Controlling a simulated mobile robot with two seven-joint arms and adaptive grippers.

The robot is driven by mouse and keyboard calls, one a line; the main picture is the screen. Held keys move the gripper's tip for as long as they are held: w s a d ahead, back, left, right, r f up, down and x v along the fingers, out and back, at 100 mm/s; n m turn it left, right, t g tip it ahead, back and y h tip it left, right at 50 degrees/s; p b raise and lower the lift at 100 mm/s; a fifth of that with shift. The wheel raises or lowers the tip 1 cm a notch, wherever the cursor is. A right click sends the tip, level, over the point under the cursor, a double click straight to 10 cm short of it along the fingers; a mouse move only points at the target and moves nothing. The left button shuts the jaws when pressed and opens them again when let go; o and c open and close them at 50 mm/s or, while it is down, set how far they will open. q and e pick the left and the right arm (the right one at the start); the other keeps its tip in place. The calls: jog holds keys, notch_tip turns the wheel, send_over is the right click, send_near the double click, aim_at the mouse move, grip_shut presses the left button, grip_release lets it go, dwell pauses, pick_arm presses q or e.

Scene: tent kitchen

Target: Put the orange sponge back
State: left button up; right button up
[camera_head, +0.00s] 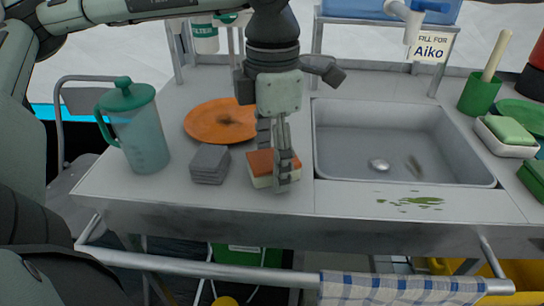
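The orange sponge (259,166), orange on top and pale below, sits on the grey counter just left of the sink. My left gripper (279,168) points down over it from above. One finger covers part of the sponge's near side, towards its right end. The other finger is mostly hidden behind, so whether they grip the sponge or only straddle it cannot be told. My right gripper is not in view.
A grey stack of cloths or pads (210,164), an orange plate (221,121) and a green-lidded jug (135,128) stand left. The sink (395,150) is right, with green scraps (412,202) on its front ledge. A green sponge (509,130) lies in a white dish (492,142).

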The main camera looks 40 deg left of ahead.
aim_at(272, 158)
pick_arm(q)
notch_tip(272, 158, up, 12)
jog(key=shift+r+p, duration=0.15)
jog(key=shift+p, duration=0.15)
dwell(0.4)
dwell(0.4)
